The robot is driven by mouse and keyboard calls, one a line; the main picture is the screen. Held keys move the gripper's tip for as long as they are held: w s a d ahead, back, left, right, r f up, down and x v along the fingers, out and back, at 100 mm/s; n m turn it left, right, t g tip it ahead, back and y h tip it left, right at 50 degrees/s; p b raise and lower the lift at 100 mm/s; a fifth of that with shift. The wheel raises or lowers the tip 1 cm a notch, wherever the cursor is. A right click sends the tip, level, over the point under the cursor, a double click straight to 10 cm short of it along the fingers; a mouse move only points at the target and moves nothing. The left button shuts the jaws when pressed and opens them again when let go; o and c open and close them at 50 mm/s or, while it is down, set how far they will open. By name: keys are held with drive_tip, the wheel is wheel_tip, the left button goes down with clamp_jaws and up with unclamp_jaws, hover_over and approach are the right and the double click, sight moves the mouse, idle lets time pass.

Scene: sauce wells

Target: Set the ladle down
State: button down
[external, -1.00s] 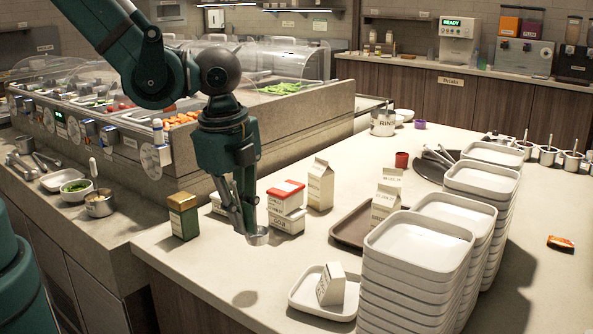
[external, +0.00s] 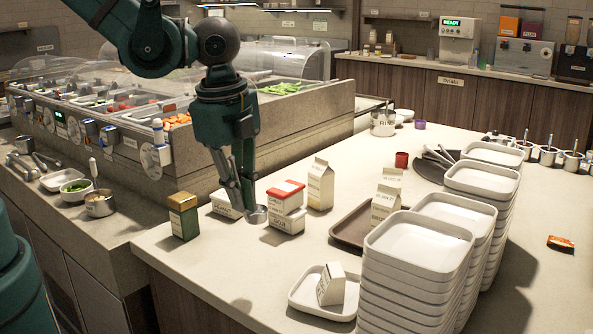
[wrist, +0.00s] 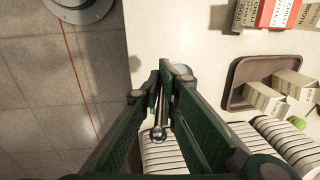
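The ladle shows its metal bowl (external: 255,214) below my fingertips in the external view. My gripper (external: 240,190) is shut on the ladle and holds it in the air above the near part of the counter (external: 215,275). In the wrist view, the ladle's thin metal handle with a ball end (wrist: 157,133) lies between the fingers of my gripper (wrist: 172,75). The fingers hide part of the handle.
Boxes with red tops (external: 287,195) and a green-gold tin (external: 184,217) stand behind and beside my gripper. A white tray with a tipped carton (external: 331,285) and tall stacks of white trays (external: 418,242) stand to the right. The counter's near-left area is clear.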

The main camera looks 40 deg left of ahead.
drive_tip(key=w+a+n+p, duration=0.1)
drive_tip(key=w+a, duration=0.5)
drive_tip(key=w, duration=0.5)
drive_tip(key=w+a+n, duration=0.1)
drive_tip(key=w+a, duration=0.4)
drive_tip(key=w, duration=0.7)
drive_tip(key=w+a, duration=1)
drive_tip(key=a, duration=0.1)
drive_tip(key=shift+n, duration=0.4)
drive_tip(key=f, duration=0.5)
drive_tip(key=shift+s+d+p, duration=0.2)
drive_tip(key=shift+s+p, duration=0.05)
drive_tip(key=shift+p, duration=0.15)
drive_tip(key=shift+f, duration=0.1)
drive_tip(key=shift+f, duration=3)
drive_tip(key=shift+f, duration=0.1)
drive_tip(key=shift+f, duration=1.8)
